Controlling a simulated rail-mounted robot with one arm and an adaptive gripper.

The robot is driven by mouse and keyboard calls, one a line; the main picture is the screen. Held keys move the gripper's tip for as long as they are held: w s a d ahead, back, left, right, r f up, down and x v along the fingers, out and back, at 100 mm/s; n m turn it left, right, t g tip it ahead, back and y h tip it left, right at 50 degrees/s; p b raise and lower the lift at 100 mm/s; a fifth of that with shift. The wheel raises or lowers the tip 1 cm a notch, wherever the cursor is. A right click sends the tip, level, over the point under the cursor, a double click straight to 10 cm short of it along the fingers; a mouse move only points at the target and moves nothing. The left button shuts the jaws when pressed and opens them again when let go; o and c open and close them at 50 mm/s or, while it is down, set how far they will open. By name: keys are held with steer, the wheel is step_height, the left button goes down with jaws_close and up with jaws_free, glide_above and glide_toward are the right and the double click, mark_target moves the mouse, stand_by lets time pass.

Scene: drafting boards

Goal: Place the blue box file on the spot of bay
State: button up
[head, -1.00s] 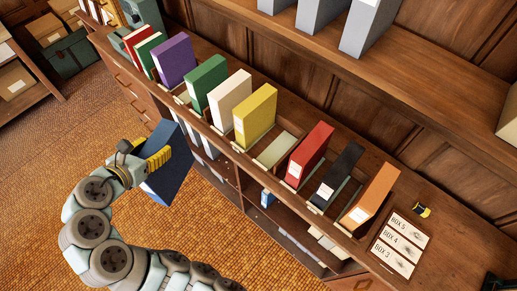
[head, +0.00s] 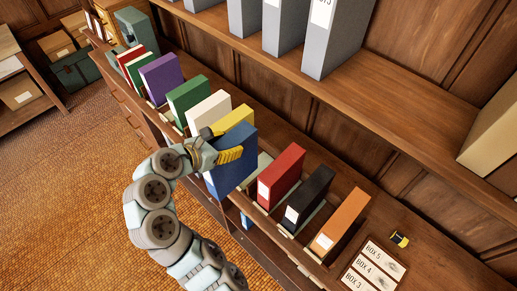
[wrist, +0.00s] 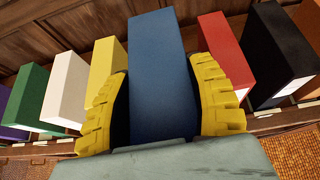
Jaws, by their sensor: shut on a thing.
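The blue box file (head: 231,165) is upright in my gripper (head: 228,155), held in front of the row of files in the head view. In the wrist view the yellow fingers press on both sides of the blue box file (wrist: 160,75). Behind it, between the yellow file (head: 236,118) and the red file (head: 281,174), is an empty bay (head: 263,163), partly hidden by the blue file. I cannot tell whether the blue file touches the shelf edge.
Green (head: 188,101), white (head: 208,111) and purple (head: 161,78) files stand to the left. Black (head: 309,196) and orange (head: 341,222) files stand to the right. Grey files (head: 333,40) stand on the upper shelf.

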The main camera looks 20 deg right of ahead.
mark_target(245, 133)
steer(key=x, duration=0.1)
steer(key=b+x, duration=0.1)
steer(key=shift+d+r, duration=0.1)
steer(key=shift+d, duration=0.25)
steer(key=shift+w+d+f+b, duration=0.25)
steer(key=shift+w+d+b, duration=0.15)
steer(key=shift+b, duration=0.25)
steer(key=x, duration=0.2)
steer(key=w+x, duration=0.1)
steer(key=x, duration=0.1)
steer(key=shift+d+r+b, duration=0.1)
steer(key=shift+r+b, duration=0.05)
steer(key=shift+b, duration=0.2)
steer(key=w+d+f, duration=0.3)
steer(key=d+f, duration=0.1)
steer(key=f, duration=0.5)
steer(key=shift+w+p, duration=0.25)
steer(key=shift+p, duration=0.05)
steer(key=shift+f, duration=0.1)
steer(key=o, duration=1.2)
steer(key=shift+f, duration=0.15)
